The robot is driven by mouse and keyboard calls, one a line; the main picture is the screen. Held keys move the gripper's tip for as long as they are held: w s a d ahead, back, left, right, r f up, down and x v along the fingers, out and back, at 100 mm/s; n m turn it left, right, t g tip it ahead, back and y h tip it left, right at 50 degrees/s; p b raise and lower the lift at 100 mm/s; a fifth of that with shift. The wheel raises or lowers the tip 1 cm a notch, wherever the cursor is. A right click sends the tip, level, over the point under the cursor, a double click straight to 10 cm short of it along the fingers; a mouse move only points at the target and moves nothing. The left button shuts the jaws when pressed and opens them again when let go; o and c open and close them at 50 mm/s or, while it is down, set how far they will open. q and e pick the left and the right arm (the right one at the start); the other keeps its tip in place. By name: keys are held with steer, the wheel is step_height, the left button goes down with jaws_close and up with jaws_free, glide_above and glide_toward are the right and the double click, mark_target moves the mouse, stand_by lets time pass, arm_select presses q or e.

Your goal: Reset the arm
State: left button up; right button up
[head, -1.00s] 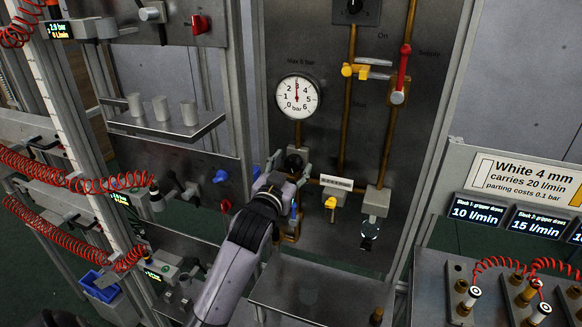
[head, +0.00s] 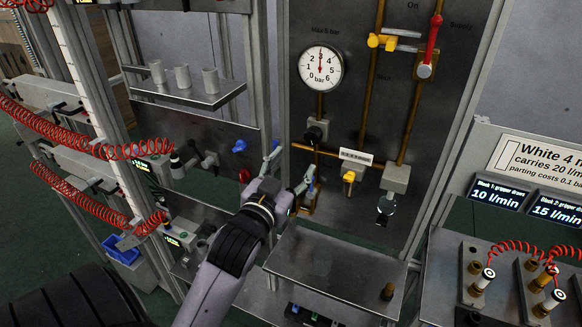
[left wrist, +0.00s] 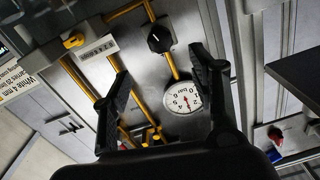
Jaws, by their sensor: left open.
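My left gripper (head: 290,172) is open and empty in front of the dark metal panel (head: 292,60). Its fingers are spread below and left of the black knob (head: 316,132) and apart from it. In the left wrist view, both fingers (left wrist: 158,65) frame the panel, with the black knob (left wrist: 160,40) between them and nothing held. The round pressure gauge (head: 321,64) sits above the knob, its needle pointing up near 3; it also shows in the left wrist view (left wrist: 182,100). My right gripper is not in view.
A metal shelf (head: 335,262) juts out below the panel. A shelf with several grey cylinders (head: 182,77) is at the left, near red coiled hoses (head: 75,140). At the right are a bench with brass fittings (head: 480,280) and flow displays (head: 497,192).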

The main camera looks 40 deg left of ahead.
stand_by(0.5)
arm_select(q)
steer(key=s+d+f+m+g+h, duration=0.1)
steer(key=s+d+f+g, duration=0.2)
steer(key=f, duration=0.5)
steer(key=s+d+f+g+h, duration=0.2)
steer(key=s+d+f+g, duration=0.1)
steer(key=f, duration=0.4)
steer(key=s+d+f+m+g+h, duration=0.1)
steer(key=s+d+f+g, duration=0.3)
steer(key=s+f, duration=0.3)
steer(key=s+d+f+m+g+h, duration=0.1)
steer(key=s+d+f+g, duration=0.35)
steer(key=s, duration=0.35)
steer(key=s+f+b, duration=0.3)
steer(key=f+b, duration=0.6)
steer(key=f, duration=2.8)
steer(key=s+a+f+g+b, duration=0.1)
steer(key=s+a+f+b, duration=0.1)
steer(key=s+f, duration=0.6)
steer(key=s+a+f+g+b, duration=0.1)
steer(key=s+f+b, duration=0.2)
steer(key=s+f, duration=0.5)
step_height(320, 180, down, 5)
steer(key=shift+a+r, duration=0.2)
steer(key=shift+a, duration=0.2)
